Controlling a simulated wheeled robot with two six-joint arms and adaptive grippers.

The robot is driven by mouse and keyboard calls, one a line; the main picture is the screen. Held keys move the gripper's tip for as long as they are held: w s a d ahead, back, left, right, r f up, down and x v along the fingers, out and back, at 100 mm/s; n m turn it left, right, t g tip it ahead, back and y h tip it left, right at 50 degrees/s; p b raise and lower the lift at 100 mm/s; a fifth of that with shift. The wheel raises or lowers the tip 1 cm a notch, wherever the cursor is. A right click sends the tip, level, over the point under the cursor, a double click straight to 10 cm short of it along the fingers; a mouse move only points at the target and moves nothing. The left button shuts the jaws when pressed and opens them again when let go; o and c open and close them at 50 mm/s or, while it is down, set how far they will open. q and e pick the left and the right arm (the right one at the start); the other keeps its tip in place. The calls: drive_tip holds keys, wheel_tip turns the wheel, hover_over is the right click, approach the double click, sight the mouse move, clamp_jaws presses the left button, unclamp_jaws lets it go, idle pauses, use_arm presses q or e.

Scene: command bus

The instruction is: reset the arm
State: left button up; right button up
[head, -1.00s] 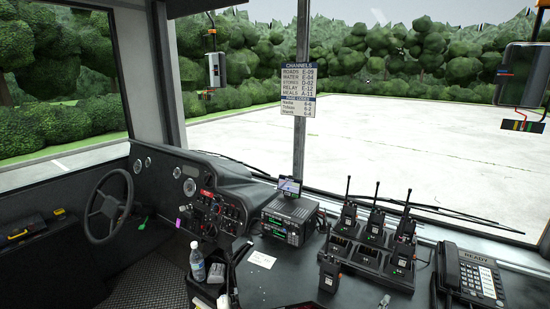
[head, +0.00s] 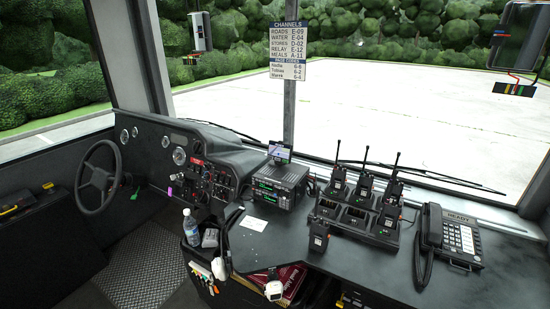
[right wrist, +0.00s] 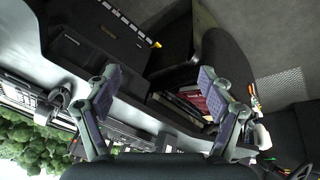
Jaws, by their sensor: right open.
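My right gripper (right wrist: 158,76) is in the right wrist view, with its two grey fingers spread wide apart and nothing between them. Behind the gap is an open shelf with red and dark books (right wrist: 188,101), apart from the fingers. No gripper shows in the head view, and my left gripper is in neither view.
The dark desk (head: 345,265) carries a radio unit (head: 279,186), a charger rack (head: 362,217) of handheld radios and a phone (head: 451,237). A bottle (head: 191,227) stands in a side holder. A steering wheel (head: 98,178) is at left. Floor (head: 145,265) between is clear.

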drive_tip(key=s+f+m+g+y, duration=0.1)
drive_tip(key=s+f, duration=0.1)
drive_tip(key=f, duration=1.1)
drive_tip(key=s+f+m+g, duration=0.1)
drive_tip(key=s+f, duration=0.1)
drive_tip(key=f, duration=1.1)
drive_tip(key=s+d+f+g, duration=0.1)
drive_tip(key=s+f, duration=1.6)
drive_tip(key=s, duration=0.1)
drive_tip(key=shift+s+d, duration=0.35)
drive_tip(key=shift+d, duration=0.05)
